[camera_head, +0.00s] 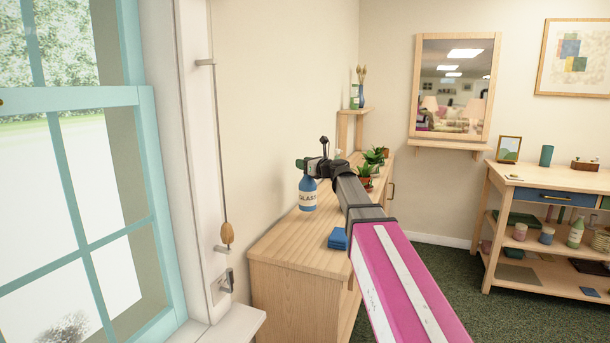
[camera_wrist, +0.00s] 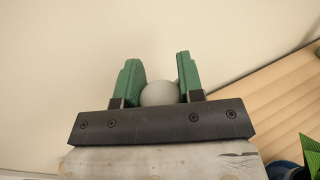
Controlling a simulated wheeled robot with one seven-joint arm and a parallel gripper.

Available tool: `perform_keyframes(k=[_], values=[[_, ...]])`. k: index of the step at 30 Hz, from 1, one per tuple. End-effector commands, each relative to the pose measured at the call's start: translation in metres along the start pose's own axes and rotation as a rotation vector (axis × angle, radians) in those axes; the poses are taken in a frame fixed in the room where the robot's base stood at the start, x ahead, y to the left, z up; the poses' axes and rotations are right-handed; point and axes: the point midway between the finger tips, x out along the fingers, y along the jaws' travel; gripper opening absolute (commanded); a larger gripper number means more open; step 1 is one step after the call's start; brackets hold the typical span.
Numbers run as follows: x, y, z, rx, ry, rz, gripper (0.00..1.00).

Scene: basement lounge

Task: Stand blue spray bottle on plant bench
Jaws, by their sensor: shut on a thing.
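The blue spray bottle (camera_head: 308,196), with a pale label reading GLASS, hangs upright under my gripper (camera_head: 311,164) in the head view. My gripper is shut on its top. In the wrist view, the green fingers of my gripper (camera_wrist: 159,82) sit either side of a pale round top (camera_wrist: 158,94). The wooden plant bench (camera_head: 285,241) runs along the wall below and behind the bottle. The bottle's base appears over the bench top, but I cannot tell whether it touches. The bench also shows at the right of the wrist view (camera_wrist: 275,100).
A blue folded stack (camera_head: 338,239) lies on the bench by its front edge. Potted plants (camera_head: 366,180) stand farther back, near a raised shelf (camera_head: 356,112). The near left bench top is clear. A window (camera_head: 80,190) is on the left; a side table (camera_head: 545,180) stands right.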

Motion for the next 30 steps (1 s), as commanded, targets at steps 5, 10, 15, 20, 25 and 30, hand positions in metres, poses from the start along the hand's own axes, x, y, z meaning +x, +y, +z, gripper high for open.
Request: perform_keyframes(k=[5, 10, 15, 20, 25, 30], values=[[0.001, -0.003, -0.005, 0.001, -0.001, 0.0, 0.0], [0.0, -0.002, -0.024, 0.002, 0.0, 0.0, 0.0], [0.0, -0.002, -0.04, 0.001, -0.002, -0.001, 0.0], [0.0, -0.002, -0.041, 0.001, -0.002, -0.001, 0.0], [0.0, -0.002, -0.042, 0.001, -0.002, -0.001, 0.0], [0.0, -0.002, -0.043, 0.0, 0.0, -0.001, 0.6]])
